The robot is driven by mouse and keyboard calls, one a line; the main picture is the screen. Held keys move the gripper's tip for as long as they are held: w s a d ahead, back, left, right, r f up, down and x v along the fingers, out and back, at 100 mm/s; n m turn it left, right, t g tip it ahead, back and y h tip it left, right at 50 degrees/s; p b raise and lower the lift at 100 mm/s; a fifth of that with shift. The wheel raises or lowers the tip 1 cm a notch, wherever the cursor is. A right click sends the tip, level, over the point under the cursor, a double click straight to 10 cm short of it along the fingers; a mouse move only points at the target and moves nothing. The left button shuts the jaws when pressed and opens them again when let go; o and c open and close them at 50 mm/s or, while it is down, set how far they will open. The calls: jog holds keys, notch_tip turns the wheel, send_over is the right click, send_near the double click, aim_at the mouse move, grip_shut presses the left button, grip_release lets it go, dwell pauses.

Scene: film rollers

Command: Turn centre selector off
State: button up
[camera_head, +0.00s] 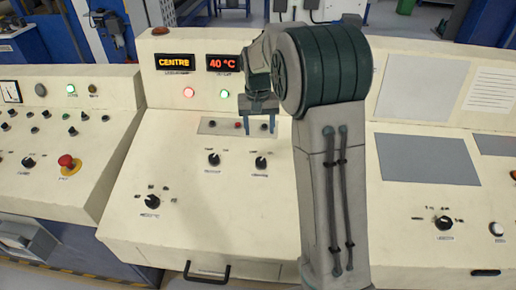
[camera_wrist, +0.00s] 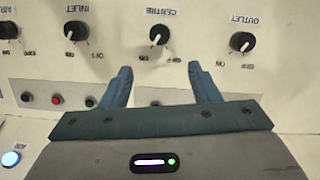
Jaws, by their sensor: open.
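The centre selector (camera_wrist: 159,35) is a round black knob labelled CENTRE in the wrist view. Its white mark points down and to the left, towards the ON side; OFF is printed at its lower right. My gripper (camera_wrist: 160,70) is open and empty, its two blue fingertips a little below the knob in the picture, one to each side. The knob does not appear to be between the fingers. In the head view my gripper (camera_head: 262,130) hangs over the cream console, above two black knobs. My arm hides part of that row, and I cannot read which knob is the centre selector there.
The inlet knob (camera_wrist: 76,31) is to the left of the centre selector and the outlet knob (camera_wrist: 242,41) to its right. A grey strip with small buttons (camera_head: 238,126) lies behind the knobs. An orange display (camera_head: 175,62) reads CENTRE. A red mushroom button (camera_head: 67,162) stands at left.

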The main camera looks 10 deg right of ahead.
aim_at(260, 159)
jog(key=f, duration=0.4)
jog(key=f+p, duration=0.1)
jog(key=f, duration=0.4)
jog(key=f+p, duration=0.1)
jog(key=f, duration=0.3)
jog(key=shift+s+d+f, duration=0.1)
jog(key=shift+d+f, duration=0.1)
jog(key=shift+d, duration=0.05)
jog(key=c, duration=1)
